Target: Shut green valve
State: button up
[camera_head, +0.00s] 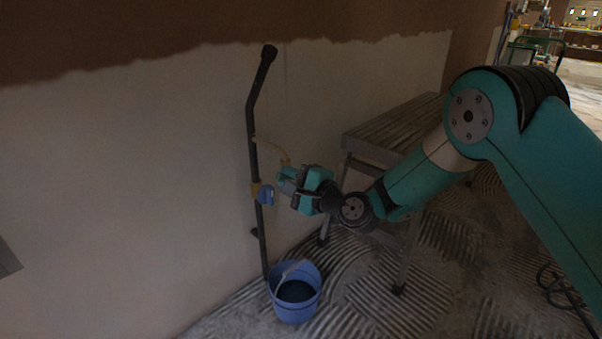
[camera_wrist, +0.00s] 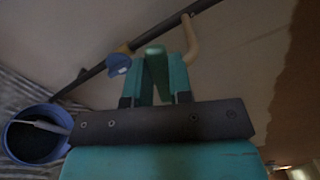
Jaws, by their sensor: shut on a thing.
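The green valve (camera_wrist: 156,66) shows in the wrist view as a dark green handle between my teal fingers. My gripper (camera_wrist: 160,78) is shut on it. In the head view my gripper (camera_head: 284,178) is at the end of a tan branch pipe (camera_head: 271,149), right of a dark upright pipe (camera_head: 254,150). The handle cannot be made out clearly there, and how far it is turned cannot be told. In the wrist view the tan branch (camera_wrist: 190,40) runs down beside my right finger.
A blue valve (camera_head: 266,194) sits on the dark pipe just below and left of my gripper. A blue bucket (camera_head: 294,310) stands on the ridged floor below. A grey bench (camera_head: 388,130) stands close behind my arm. The pale wall (camera_head: 120,190) is behind the pipe.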

jog(key=shift+s+f+n+b, duration=0.1)
jog(key=shift+f+n+b, duration=0.4)
jog(key=shift+n, duration=0.7)
jog(key=shift+a+f+n+b, duration=0.1)
jog(key=shift+f+n+b, duration=0.5)
jog(key=shift+b, duration=0.4)
jog(key=shift+n, duration=0.6)
jog(key=o, duration=0.7)
jog(key=shift+r, duration=0.1)
jog(key=shift+o, duration=0.2)
